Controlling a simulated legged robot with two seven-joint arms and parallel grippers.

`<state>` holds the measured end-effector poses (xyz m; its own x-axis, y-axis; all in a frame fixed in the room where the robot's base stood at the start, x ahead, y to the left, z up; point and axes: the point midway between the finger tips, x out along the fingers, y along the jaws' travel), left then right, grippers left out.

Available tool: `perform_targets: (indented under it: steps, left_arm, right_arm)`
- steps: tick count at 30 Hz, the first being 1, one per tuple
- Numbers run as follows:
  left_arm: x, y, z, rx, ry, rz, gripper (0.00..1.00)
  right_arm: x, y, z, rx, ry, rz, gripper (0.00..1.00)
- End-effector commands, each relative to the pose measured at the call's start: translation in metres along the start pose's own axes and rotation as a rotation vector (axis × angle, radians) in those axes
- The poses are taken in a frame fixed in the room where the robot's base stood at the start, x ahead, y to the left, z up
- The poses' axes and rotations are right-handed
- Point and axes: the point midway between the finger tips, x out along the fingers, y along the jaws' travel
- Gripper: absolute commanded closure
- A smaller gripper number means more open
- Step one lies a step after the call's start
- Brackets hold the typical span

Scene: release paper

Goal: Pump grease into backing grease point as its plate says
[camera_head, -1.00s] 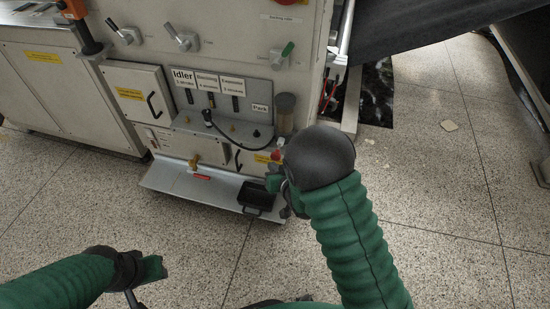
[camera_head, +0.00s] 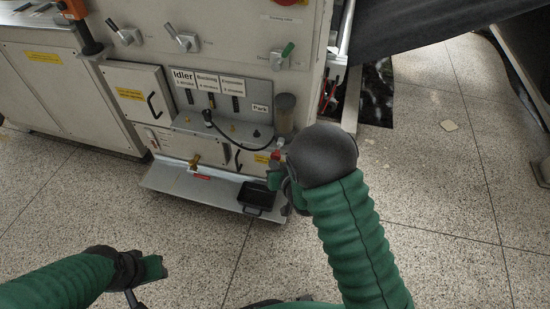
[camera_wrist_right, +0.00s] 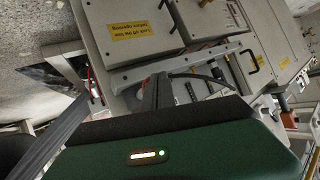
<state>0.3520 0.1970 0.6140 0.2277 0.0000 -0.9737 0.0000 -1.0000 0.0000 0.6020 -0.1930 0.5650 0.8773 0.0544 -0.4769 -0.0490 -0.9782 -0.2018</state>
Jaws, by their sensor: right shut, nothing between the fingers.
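The grease panel (camera_head: 205,122) stands on the machine's front. It bears three white plates: Idler (camera_head: 184,77), Backing (camera_head: 207,83) and a third (camera_head: 231,86); their stroke numbers are too small to read surely. A black hose (camera_head: 228,138) loops from a fitting below the Backing plate toward the right. A Park label (camera_head: 260,108) sits at the panel's right, beside a grease cylinder (camera_head: 285,113). My right gripper (camera_head: 273,178) is shut and empty below the cylinder, partly hidden by my wrist; its fingers (camera_wrist_right: 157,92) show in the wrist view. My left gripper (camera_head: 152,271) is low at left, away from the panel.
A silver ledge (camera_head: 218,193) below the panel carries a black tray (camera_head: 257,196). Cabinet doors (camera_head: 140,93) are left of the panel. Levers (camera_head: 183,42) sit above. A dark web (camera_head: 430,22) hangs at right. The speckled floor (camera_head: 110,215) in front is clear.

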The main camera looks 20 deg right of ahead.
Motion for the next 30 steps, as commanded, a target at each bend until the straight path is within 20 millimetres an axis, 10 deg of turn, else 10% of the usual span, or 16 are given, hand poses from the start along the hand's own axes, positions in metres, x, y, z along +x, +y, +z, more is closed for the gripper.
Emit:
perform_targets:
  steps: [30]
  left_arm:
    - [-0.0004, 0.0000, -0.0001, 0.000, 0.000, 0.000, 0.64]
  right_arm:
    - [0.0080, 0.0052, -0.0057, 0.000, 0.000, -0.001, 1.00]
